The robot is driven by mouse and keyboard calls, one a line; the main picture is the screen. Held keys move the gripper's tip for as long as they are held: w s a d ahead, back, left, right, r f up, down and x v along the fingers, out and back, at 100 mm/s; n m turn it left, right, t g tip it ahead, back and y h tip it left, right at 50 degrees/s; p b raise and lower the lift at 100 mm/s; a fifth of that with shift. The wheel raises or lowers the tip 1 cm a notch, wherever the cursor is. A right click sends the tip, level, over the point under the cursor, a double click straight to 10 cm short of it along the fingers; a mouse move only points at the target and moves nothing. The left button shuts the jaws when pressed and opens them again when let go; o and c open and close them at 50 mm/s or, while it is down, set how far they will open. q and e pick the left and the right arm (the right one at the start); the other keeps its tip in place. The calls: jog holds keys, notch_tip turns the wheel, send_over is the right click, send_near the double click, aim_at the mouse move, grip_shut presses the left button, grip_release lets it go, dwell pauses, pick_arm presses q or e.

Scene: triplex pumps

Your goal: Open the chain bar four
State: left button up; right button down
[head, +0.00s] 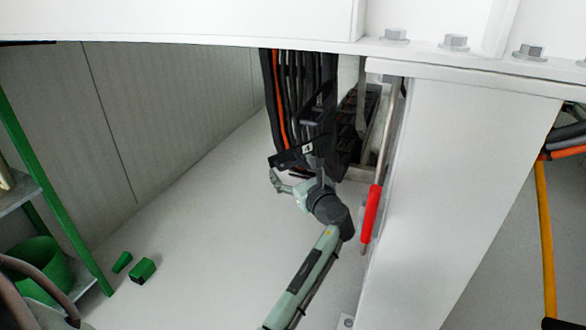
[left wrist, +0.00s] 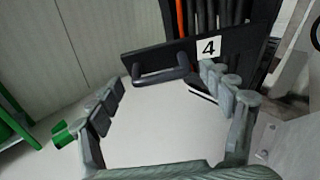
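The chain bar four is a flat black bar (head: 289,157) with a white label "4", in front of the hanging cables in the head view. In the left wrist view the bar (left wrist: 230,44) runs across the top, tilted, with a black loop handle (left wrist: 160,76) on its near side. My left gripper (head: 296,182) is just below the bar. In the left wrist view its fingers (left wrist: 158,88) are spread wide, with the handle ahead in the gap between them. The right fingers are close to the bar below the label; I cannot tell whether they touch. My right gripper is not in view.
Black and orange cables (head: 283,100) hang behind the bar. A white post (head: 440,200) and a red-handled lever (head: 370,213) stand close to the right. A white beam (head: 180,20) spans overhead. Green blocks (head: 142,270) lie on the floor at left, near a green-framed shelf (head: 50,190).

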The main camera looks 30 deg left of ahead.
pick_arm(q)
notch_tip(320, 180, up, 10)
dwell(0.6)
